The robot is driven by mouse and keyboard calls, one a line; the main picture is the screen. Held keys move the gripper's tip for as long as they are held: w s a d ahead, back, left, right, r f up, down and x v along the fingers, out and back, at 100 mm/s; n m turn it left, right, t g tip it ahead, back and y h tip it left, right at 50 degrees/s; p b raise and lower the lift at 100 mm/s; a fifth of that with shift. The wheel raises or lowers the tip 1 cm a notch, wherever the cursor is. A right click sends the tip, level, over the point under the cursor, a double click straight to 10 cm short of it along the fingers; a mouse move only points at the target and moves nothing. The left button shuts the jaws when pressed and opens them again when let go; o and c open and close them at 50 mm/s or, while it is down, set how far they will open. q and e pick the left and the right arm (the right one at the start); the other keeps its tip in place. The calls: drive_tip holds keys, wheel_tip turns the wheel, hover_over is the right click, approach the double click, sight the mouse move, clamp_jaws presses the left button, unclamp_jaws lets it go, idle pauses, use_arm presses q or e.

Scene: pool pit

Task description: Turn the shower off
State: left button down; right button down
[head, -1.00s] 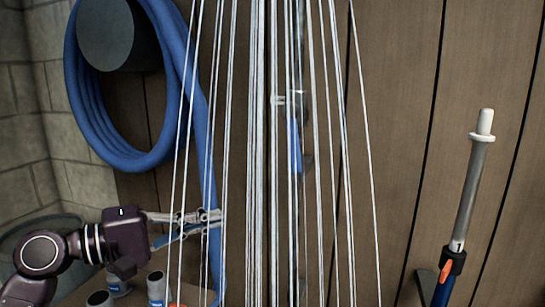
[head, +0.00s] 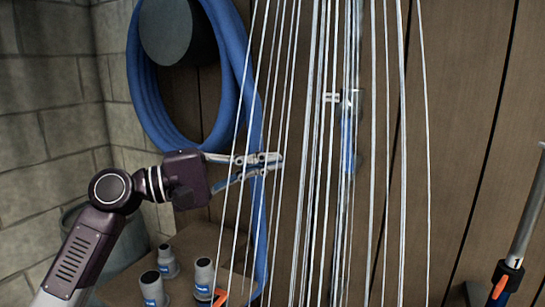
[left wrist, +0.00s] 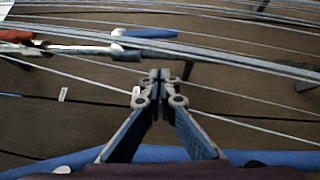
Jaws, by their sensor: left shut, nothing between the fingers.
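The shower's water falls as many thin white streams (head: 385,120) down the middle of the head view. Behind them is a shower fitting with a blue handle (head: 347,150) on the wooden wall. In the left wrist view the blue handle (left wrist: 150,33) joins a grey pipe (left wrist: 85,50), with a red part (left wrist: 17,35) at the left. My left gripper (head: 279,160) is shut and empty, left of the blue handle and apart from it, among the leftmost streams. Its closed fingertips also show in the left wrist view (left wrist: 160,76). My right gripper is not in view.
A coiled blue hose (head: 222,110) hangs on a dark round holder (head: 180,40) behind my left arm. Several grey bottles (head: 203,278) stand on a surface below. A pole (head: 528,215) stands at the right. A stone wall (head: 50,100) is at the left.

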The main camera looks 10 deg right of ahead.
sight(348, 136)
use_arm(q)
drive_tip(key=s+p+x, duration=0.2)
drive_tip(key=p+x, duration=0.2)
drive_tip(key=x, duration=0.6)
drive_tip(key=shift+s+d+r, duration=0.2)
drive_tip(key=shift+s+d, duration=0.1)
drive_tip(key=shift+s, duration=0.1)
drive_tip(key=shift+s+d+f+h, duration=0.1)
drive_tip(key=shift+s+d+h, duration=0.1)
drive_tip(key=shift+h, duration=0.1)
